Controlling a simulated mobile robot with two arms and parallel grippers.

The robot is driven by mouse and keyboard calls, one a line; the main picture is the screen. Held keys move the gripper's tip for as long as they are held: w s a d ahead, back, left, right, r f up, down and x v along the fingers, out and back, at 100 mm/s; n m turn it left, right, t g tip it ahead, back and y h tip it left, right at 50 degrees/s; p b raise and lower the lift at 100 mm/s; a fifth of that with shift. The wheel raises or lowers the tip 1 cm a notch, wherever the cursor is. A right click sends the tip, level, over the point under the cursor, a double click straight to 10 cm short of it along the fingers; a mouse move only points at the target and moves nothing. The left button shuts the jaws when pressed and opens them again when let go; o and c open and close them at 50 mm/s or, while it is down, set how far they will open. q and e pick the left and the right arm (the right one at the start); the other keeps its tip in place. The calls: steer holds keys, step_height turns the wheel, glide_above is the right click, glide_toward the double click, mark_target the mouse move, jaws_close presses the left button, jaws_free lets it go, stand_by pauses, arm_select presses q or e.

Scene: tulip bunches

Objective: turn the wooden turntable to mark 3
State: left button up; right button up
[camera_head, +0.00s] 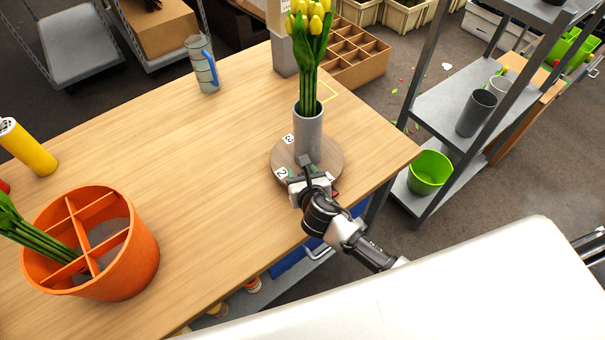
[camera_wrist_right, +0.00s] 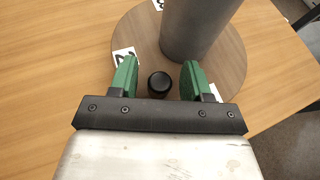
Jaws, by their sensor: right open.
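The round wooden turntable (camera_head: 334,158) sits near the table's right corner; it also shows in the right wrist view (camera_wrist_right: 228,65). A grey vase (camera_head: 308,138) with yellow tulips (camera_head: 310,22) stands on it. White labels show at its left edge: mark 3 (camera_head: 288,139) and mark 2 (camera_head: 281,173). A black round knob (camera_wrist_right: 159,84) stands up near the turntable's edge on my side. My right gripper (camera_head: 309,173) is open over that edge, and its green fingers stand on either side of the knob with gaps visible. My left gripper is out of view.
An orange divided pot (camera_head: 130,262) with green stems stands at the table's left. A yellow can (camera_head: 28,148) and a grey-blue jug (camera_head: 203,65) stand farther back. A wooden compartment box (camera_head: 355,55) is behind the vase. The table's middle is clear.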

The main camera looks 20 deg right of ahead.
steer(key=shift+c, duration=0.3)
jaws_close()
steer(key=shift+d, duration=0.1)
